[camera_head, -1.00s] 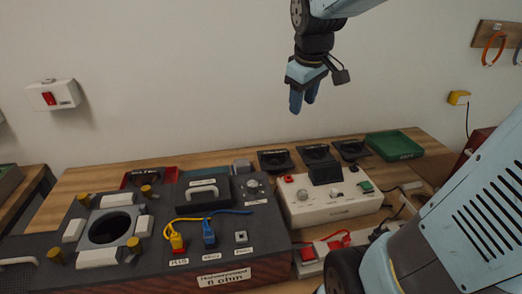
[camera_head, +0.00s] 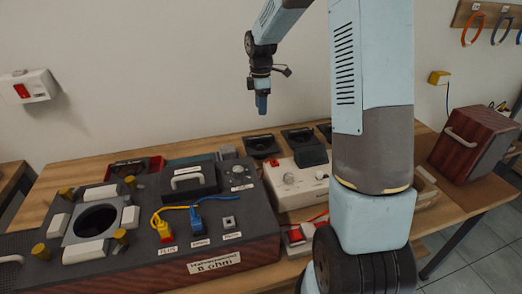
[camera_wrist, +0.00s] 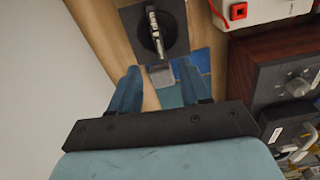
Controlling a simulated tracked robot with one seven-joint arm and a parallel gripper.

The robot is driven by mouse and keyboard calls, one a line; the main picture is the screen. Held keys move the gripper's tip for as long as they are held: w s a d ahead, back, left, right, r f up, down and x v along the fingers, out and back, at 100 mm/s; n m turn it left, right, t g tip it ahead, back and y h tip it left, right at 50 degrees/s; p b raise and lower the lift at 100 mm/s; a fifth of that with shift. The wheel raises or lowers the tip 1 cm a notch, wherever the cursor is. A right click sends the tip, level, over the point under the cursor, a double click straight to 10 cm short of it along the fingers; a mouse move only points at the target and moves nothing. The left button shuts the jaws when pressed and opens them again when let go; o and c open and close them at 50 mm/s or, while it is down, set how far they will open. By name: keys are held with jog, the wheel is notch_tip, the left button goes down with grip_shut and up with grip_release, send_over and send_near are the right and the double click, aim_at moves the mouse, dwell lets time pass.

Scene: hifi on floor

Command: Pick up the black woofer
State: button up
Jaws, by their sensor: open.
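Three black square units with round recesses, which look like woofers, stand in a row at the back of the bench in the head view: a left one (camera_head: 262,146), a middle one (camera_head: 299,138) and a right one (camera_head: 325,131) partly hidden by my arm. My gripper (camera_head: 262,103) hangs above the bench over the left unit, fingers down and empty.
A large dark console (camera_head: 262,222) with cables fills the front left. A white box with knobs (camera_head: 292,184) stands close to the woofers. A grey block (camera_wrist: 161,76) and blue surface (camera_wrist: 188,80) lie near the fingers. A wooden cabinet (camera_head: 475,143) is at right.

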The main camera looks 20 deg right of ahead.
aim_at(260, 137)
jog(key=shift+n, duration=0.3)
jog(key=shift+w+f, duration=0.15)
jog(key=shift+f, duration=2.4)
jog(key=shift+w+f, duration=0.15)
jog(key=shift+f, duration=2.35)
jog(key=shift+w+f, duration=0.15)
jog(key=shift+f, duration=2.4)
jog(key=shift+f, duration=0.25)
jog(key=shift+c, duration=0.4)
grip_shut()
jog(key=shift+r, duration=0.1)
